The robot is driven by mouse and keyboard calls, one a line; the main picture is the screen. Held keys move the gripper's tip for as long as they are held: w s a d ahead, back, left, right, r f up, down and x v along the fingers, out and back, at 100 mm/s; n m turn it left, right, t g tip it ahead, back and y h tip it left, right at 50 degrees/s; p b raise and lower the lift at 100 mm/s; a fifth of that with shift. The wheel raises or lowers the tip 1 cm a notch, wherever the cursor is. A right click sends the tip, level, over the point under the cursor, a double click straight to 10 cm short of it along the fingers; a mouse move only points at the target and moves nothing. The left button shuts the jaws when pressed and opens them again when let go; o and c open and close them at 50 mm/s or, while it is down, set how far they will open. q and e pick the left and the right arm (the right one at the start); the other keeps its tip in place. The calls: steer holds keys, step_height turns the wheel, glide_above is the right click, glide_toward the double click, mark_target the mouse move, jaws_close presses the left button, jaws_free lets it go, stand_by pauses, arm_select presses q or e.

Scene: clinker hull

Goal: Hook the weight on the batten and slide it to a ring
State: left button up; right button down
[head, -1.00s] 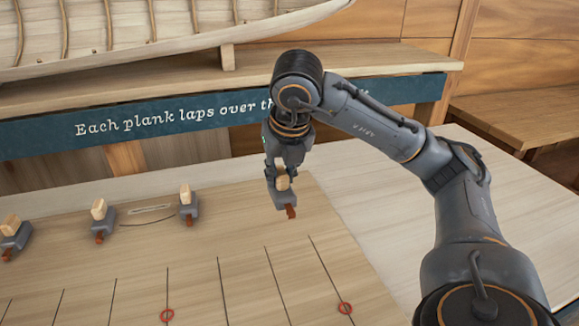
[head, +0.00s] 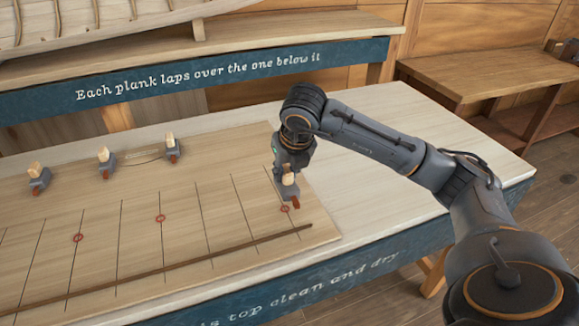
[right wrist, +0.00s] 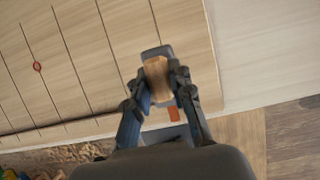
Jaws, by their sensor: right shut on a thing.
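My right gripper (head: 287,170) is shut on a weight (head: 289,191), a grey block with a pale wooden grip and a red-brown hook. The held weight also shows in the right wrist view (right wrist: 157,68). Its hook is close to the rightmost red ring (head: 285,209); I cannot tell whether it touches the board. The batten (head: 190,264), a long thin brown strip, lies across the front of the board, apart from the weight. Other red rings mark lines at the middle (head: 160,218) and left (head: 78,238). My left gripper is out of view.
Three more weights stand at the board's back left: one at far left (head: 39,180), one in the middle (head: 105,162), one to the right (head: 172,153). A thin curved strip (head: 140,158) lies between two of them. The tabletop right of the board (head: 370,200) is clear.

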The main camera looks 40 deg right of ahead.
mark_target(287, 187)
steer(key=shift+w+f, duration=0.1)
steer(key=shift+f, duration=0.35)
steer(key=shift+f+b, duration=0.35)
steer(key=shift+b, duration=0.05)
steer(key=f+b, duration=0.2)
steer(key=f, duration=0.1)
steer(key=shift+s+f, duration=0.2)
steer(key=shift+f, duration=0.05)
steer(key=shift+f+b, duration=0.35)
steer(key=shift+f, duration=0.4)
arm_select(q)
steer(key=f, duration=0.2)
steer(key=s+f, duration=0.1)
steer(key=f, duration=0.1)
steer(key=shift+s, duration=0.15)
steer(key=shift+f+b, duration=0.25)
steer(key=shift+b, duration=0.05)
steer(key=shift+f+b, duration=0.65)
arm_select(e)
steer(key=shift+f, duration=0.55)
steer(key=shift+w, duration=0.1)
